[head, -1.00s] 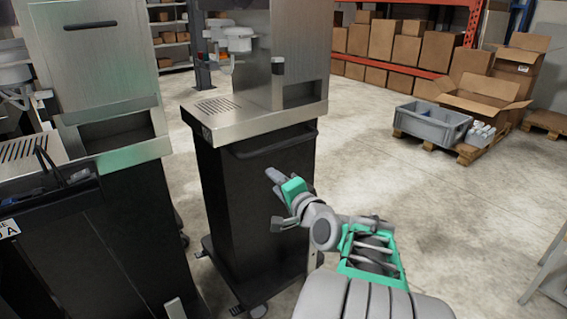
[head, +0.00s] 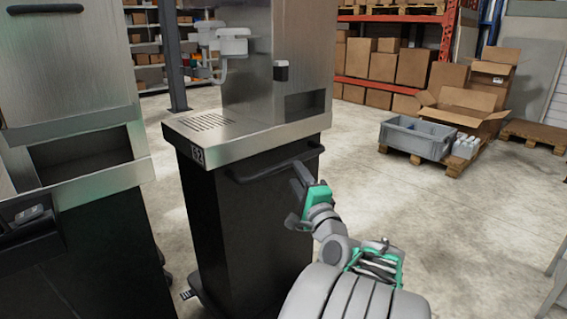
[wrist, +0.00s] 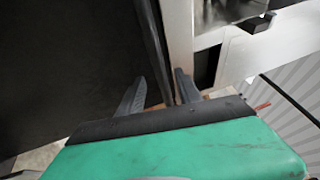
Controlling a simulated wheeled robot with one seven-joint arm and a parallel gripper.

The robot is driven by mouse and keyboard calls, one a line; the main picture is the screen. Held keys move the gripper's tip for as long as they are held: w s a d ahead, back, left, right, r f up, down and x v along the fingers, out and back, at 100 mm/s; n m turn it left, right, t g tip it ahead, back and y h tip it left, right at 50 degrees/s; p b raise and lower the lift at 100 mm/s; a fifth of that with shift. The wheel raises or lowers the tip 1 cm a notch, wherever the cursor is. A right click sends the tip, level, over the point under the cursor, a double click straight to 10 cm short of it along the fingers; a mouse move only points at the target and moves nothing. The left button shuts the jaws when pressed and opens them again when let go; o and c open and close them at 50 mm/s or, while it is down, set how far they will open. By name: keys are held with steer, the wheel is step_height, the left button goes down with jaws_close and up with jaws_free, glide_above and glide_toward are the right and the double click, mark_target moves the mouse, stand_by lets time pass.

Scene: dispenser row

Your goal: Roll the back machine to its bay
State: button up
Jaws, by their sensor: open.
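A dispenser machine (head: 250,225) with a black cabinet, a steel top and a small numbered label stands in the middle of the head view. A dark handle bar (head: 250,178) runs across its front below the steel top. My gripper (head: 298,174) is at the right part of this bar. In the wrist view my gripper (wrist: 160,80) is open, and a dark bar (wrist: 154,50) passes between its two fingers; I cannot tell whether either finger touches it. The cabinet's lower right part is hidden behind my arm.
Another steel and black machine (head: 80,150) stands close on the left. Open concrete floor (head: 385,190) lies to the right. Farther back are a grey crate (head: 415,140), an open carton (head: 465,108) on a pallet, and racks of boxes (head: 375,62).

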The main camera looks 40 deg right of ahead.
mark_target(290, 166)
steer(key=x, duration=0.6)
steer(key=shift+w+r+b, duration=0.1)
steer(key=shift+w+b, duration=0.15)
steer(key=shift+b, duration=0.05)
steer(key=shift+c, duration=0.2)
jaws_close()
stand_by(0.8)
